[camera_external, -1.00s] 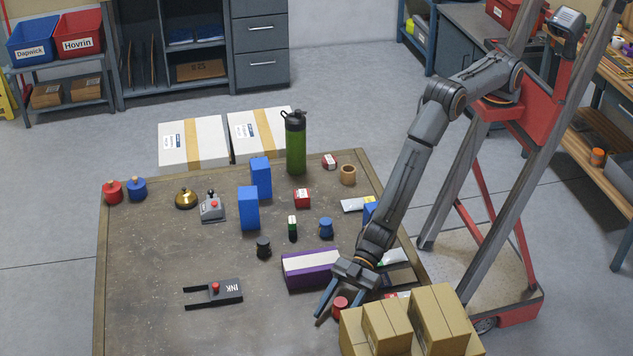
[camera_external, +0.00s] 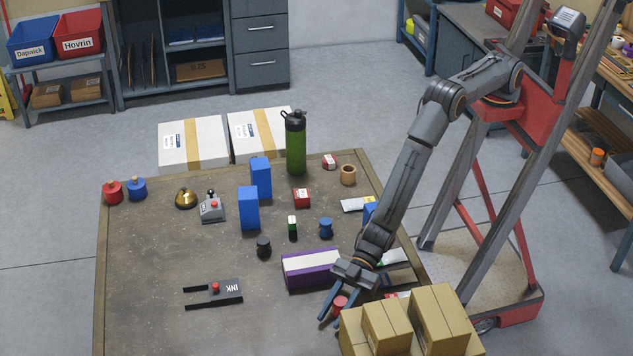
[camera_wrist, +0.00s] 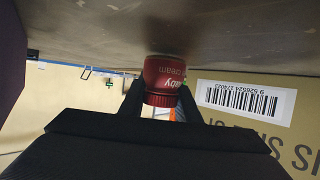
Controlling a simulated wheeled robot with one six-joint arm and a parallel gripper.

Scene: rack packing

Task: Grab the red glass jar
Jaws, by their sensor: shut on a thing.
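The red glass jar (camera_wrist: 164,77) has a ridged red lid and pale lettering, part of which reads "cream". In the wrist view it sits between the fingers of my gripper (camera_wrist: 158,100). In the external view the jar (camera_external: 340,303) is on the table near the front right, partly hidden by the fingers of my gripper (camera_external: 329,311). The fingers are closed in on the jar from both sides. The jar appears to be at the tabletop; whether it touches it I cannot tell.
Cardboard boxes (camera_external: 384,328) stand close to the right of the jar. A purple and white box (camera_external: 311,270) lies behind it. The table (camera_external: 150,255) is mostly clear at left.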

